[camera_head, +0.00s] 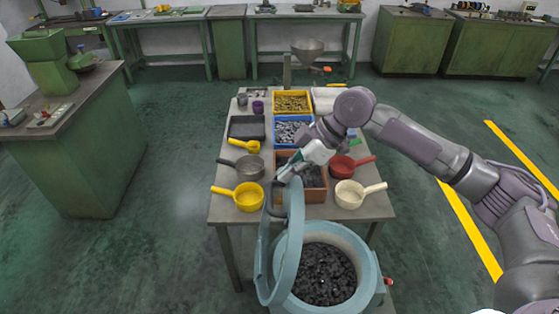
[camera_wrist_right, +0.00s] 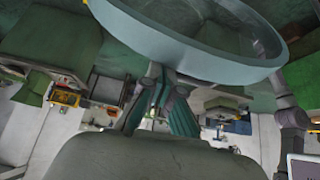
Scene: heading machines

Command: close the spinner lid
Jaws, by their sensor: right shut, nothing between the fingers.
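The spinner (camera_head: 368,262) is a light blue round drum at the bottom of the head view, filled with dark pieces. Its lid (camera_head: 293,245) is open and stands steeply tilted at the drum's left side. My right gripper (camera_head: 275,208) is shut and empty, at the upper edge of the lid. In the right wrist view the lid's rim (camera_wrist_right: 190,62) fills the top of the picture, close to the fingertips (camera_wrist_right: 165,76). I cannot tell whether they touch it. My left gripper is not in view.
A table (camera_head: 227,200) behind the spinner holds a brown bin (camera_head: 315,196), a blue bin (camera_head: 277,134), a yellow bin (camera_head: 276,105) and several pans, including a yellow pan (camera_head: 248,196) and a cream pan (camera_head: 350,194). Green floor lies open left of the spinner.

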